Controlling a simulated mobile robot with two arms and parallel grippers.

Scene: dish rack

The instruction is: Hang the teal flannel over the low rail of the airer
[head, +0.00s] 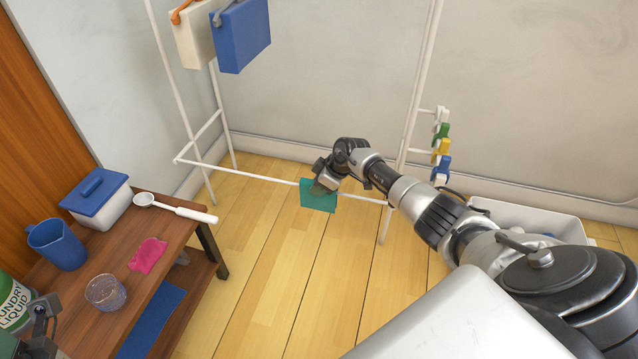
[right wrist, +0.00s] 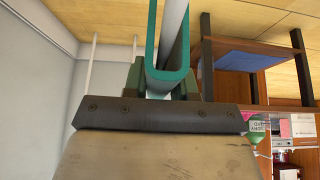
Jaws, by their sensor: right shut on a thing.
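The teal flannel (head: 319,198) hangs at the white low rail (head: 250,177) of the airer, right of the rail's middle. In the right wrist view the flannel (right wrist: 151,50) shows edge-on as a U-shaped fold, with the white rail (right wrist: 173,25) running between its two sides. My right gripper (head: 323,187) is shut on the flannel at the rail; its fingers (right wrist: 162,88) lie either side of the fold. The gripper hides part of the flannel's upper edge. A dark part of my left gripper (head: 42,315) shows at the lower left edge; its jaws are not clear.
A cream cloth (head: 194,40) and a blue cloth (head: 242,35) hang on a higher rail. Coloured pegs (head: 441,147) sit at the right upright. A wooden table (head: 185,240) with a blue jug (head: 57,245), a tub and a pink cloth stands left. A white basket (head: 555,222) is at right.

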